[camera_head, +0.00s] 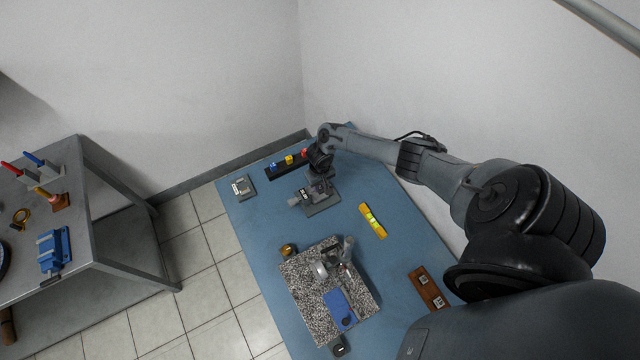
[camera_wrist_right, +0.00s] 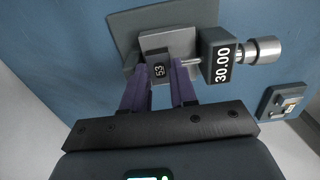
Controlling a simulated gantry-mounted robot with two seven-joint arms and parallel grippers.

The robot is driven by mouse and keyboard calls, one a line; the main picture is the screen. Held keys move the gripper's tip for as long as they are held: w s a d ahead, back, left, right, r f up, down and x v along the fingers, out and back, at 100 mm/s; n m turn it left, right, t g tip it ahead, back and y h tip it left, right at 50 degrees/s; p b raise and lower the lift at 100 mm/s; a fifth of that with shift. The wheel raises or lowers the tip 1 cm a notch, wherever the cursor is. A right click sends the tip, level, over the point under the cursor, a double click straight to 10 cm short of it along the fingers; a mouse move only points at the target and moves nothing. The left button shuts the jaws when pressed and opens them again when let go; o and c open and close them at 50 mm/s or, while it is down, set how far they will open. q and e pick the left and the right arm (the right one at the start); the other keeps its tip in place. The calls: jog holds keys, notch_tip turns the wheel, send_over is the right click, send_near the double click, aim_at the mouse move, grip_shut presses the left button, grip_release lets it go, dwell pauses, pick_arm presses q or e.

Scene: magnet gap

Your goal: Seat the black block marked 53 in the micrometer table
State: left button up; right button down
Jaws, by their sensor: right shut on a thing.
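The black block marked 53 (camera_wrist_right: 158,71) is between the purple fingers of my right gripper (camera_wrist_right: 160,82), which is shut on it. The micrometer table has a grey plate (camera_wrist_right: 181,42), a dark readout box showing 30.00 (camera_wrist_right: 221,62) and a silver thimble (camera_wrist_right: 265,48) on the right. The block is at the plate's near part, beside the silver spindle; I cannot tell whether it touches the plate. In the head view my right gripper (camera_head: 318,181) is over the micrometer table (camera_head: 325,207), and the block is hidden there. My left gripper is not in view.
A small grey box (camera_head: 243,187) is left, a yellow level (camera_head: 372,220) right. A granite plate (camera_head: 301,291) with instruments and a brown tray (camera_head: 428,292) are nearer. A separate bench (camera_head: 90,235) stands left.

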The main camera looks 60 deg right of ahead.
jog(key=c, duration=1.1)
grip_release()
jog(key=shift+c, duration=0.2)
jog(key=o, duration=0.3)
jog(key=shift+a+f, duration=0.1)
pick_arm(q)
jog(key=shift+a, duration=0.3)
pick_arm(e)
jog(key=shift+o, duration=0.2)
jog(key=c, duration=0.4)
jog(key=shift+s+d, duration=0.1)
jog(key=shift+d, duration=0.2)
jog(key=shift+c, duration=0.7)
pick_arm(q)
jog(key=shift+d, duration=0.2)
pick_arm(e)
jog(key=shift+o, duration=0.5)
